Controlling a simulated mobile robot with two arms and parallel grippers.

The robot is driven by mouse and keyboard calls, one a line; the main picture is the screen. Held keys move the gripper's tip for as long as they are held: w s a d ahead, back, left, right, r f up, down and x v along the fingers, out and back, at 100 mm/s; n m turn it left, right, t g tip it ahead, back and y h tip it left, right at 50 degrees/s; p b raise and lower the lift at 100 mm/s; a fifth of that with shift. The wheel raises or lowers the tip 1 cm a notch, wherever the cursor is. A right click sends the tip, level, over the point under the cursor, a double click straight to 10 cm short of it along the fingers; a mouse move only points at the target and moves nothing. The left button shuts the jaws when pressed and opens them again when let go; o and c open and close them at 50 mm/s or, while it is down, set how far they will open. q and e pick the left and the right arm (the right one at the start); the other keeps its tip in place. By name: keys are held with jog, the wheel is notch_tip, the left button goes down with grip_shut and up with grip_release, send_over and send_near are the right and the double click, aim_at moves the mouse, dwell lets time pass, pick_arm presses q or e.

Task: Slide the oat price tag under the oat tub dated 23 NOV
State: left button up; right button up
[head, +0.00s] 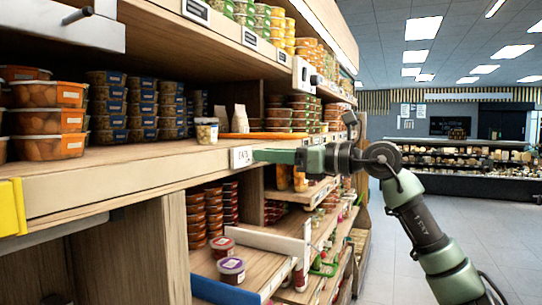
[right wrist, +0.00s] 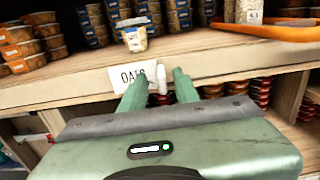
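The white price tag (head: 241,156) sits on the front edge of the wooden shelf; in the right wrist view the tag (right wrist: 130,76) reads "OATS". A small clear tub with pale contents and a white label (head: 207,130) stands on the shelf above and left of the tag; the tub (right wrist: 135,36) also shows in the right wrist view. Its date is too small to read. My right gripper (head: 262,156) is at the tag's right side. Its fingers (right wrist: 158,90) are apart, with a small white piece between them; I cannot tell whether they touch it. My left gripper is not in view.
Stacks of orange tubs (head: 48,120) and dark-banded tubs (head: 140,105) stand behind and left on the shelf (head: 110,170). An orange tray (head: 262,136) lies to the right. A yellow piece (head: 12,207) is at the left edge. Lower shelves hold more tubs; the aisle is clear.

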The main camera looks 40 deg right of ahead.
jog(key=b+v, duration=0.5)
jog(key=v, duration=0.2)
jog(key=shift+s+d, duration=0.15)
jog(key=shift+s, duration=0.2)
